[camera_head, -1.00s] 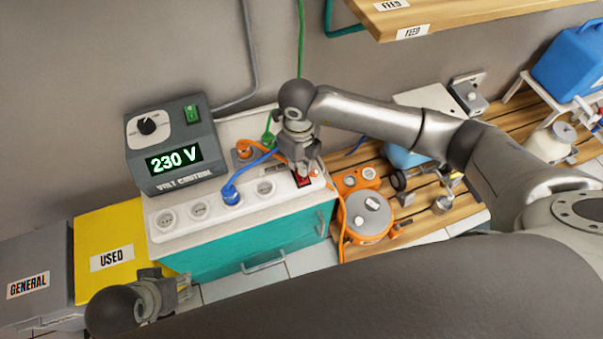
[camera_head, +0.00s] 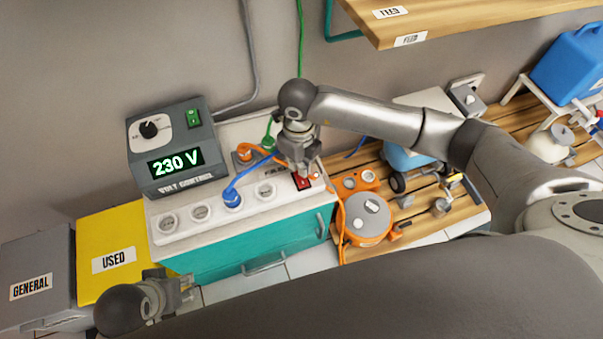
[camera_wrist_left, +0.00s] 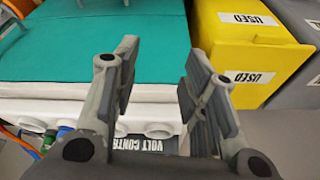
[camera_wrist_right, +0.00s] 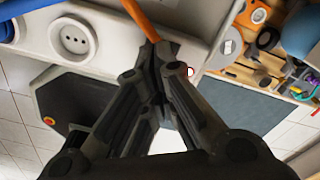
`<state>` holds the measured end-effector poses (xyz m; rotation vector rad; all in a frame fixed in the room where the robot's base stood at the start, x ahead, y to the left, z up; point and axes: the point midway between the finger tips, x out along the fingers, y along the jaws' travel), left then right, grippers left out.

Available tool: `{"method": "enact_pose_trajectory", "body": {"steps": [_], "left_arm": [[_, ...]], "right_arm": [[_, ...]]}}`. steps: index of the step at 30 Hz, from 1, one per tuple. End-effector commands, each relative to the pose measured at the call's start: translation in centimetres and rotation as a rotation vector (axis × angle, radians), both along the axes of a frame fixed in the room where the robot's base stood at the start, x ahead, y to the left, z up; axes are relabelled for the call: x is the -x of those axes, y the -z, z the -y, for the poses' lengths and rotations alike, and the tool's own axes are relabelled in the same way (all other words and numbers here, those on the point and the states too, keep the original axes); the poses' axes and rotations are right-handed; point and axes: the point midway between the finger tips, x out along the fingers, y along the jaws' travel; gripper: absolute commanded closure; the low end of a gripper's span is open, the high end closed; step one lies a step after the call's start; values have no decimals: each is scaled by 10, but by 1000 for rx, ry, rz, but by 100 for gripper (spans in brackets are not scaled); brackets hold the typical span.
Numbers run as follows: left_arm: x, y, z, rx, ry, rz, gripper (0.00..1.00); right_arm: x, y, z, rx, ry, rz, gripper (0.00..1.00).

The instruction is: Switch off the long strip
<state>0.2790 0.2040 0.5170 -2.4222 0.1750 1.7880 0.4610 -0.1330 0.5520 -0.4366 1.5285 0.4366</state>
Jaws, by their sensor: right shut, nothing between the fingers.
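The long strip (camera_head: 216,207) is white and lies on a teal cabinet, with a row of round sockets and a red switch (camera_head: 302,183) at its right end. A blue plug (camera_head: 233,199) sits in one socket. My right gripper (camera_head: 303,171) is shut and empty, pointing down at the switch. Its tips partly cover the switch, and I cannot tell if they touch it. In the right wrist view the shut fingers (camera_wrist_right: 160,50) hide the switch, with a socket (camera_wrist_right: 73,38) to the left. My left gripper (camera_wrist_left: 160,60) is open and empty, in front of the cabinet.
A voltage control box (camera_head: 174,150) reading 230 V stands behind the strip's left end. Orange (camera_head: 243,153) and green (camera_head: 268,142) plugs are behind the strip. An orange cable reel (camera_head: 366,218) is to the right. A yellow USED bin (camera_head: 115,238) is on the left.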

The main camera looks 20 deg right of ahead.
Motion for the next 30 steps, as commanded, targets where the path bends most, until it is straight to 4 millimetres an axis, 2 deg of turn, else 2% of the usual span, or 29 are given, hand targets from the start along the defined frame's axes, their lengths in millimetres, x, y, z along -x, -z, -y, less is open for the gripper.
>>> {"method": "enact_pose_trajectory", "body": {"steps": [30], "left_arm": [[-7, 81, 3, -1, 7, -44, 60]], "right_arm": [[-1, -34, 0, 0, -1, 2, 100]]}}
